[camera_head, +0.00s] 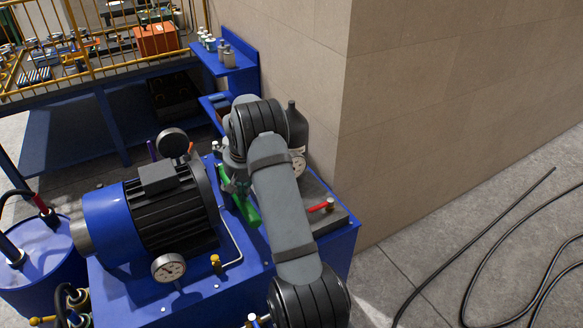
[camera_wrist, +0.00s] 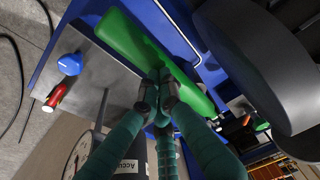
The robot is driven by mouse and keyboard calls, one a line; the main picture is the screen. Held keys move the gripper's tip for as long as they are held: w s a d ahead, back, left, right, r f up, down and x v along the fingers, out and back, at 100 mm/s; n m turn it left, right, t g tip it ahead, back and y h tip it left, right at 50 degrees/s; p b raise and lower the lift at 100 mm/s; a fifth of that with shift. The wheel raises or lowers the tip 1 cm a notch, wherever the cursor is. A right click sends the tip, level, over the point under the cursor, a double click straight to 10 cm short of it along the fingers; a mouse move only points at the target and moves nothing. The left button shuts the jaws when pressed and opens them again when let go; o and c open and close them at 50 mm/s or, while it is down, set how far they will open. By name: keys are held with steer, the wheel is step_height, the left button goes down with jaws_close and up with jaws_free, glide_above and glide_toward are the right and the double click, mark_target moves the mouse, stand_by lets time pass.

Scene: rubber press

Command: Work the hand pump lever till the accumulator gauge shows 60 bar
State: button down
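The green pump lever (camera_head: 247,208) slants beside the motor on the blue power unit, partly behind my arm. In the wrist view the green lever (camera_wrist: 135,42) crosses the upper middle. My gripper (camera_wrist: 158,94) has teal fingers whose dark tips are drawn close together at the lever's lower edge; I cannot tell whether they press on it. In the head view my arm mostly hides the gripper (camera_head: 236,180). The accumulator (camera_head: 297,128) is a dark bottle behind my arm. Its gauge (camera_head: 299,165) is partly covered and its reading is too small to tell; it also shows in the wrist view (camera_wrist: 78,156).
A red-handled valve (camera_head: 322,207) sits on the grey plate right of my arm. The motor (camera_head: 160,210) stands to the left, with another gauge (camera_head: 168,267) in front. A beige wall (camera_head: 430,110) rises behind the unit. Black hoses (camera_head: 470,270) lie on the floor.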

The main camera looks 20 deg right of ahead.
step_height(320, 180, up, 12)
steer(key=p, duration=0.7)
steer(key=shift+f+p, duration=0.15)
steer(key=shift+p, duration=0.25)
step_height(320, 180, up, 6)
steer(key=p, duration=0.4)
stand_by(0.4)
steer(key=shift+f, duration=0.1)
step_height(320, 180, down, 7)
steer(key=b, duration=0.4)
steer(key=shift+b, duration=0.4)
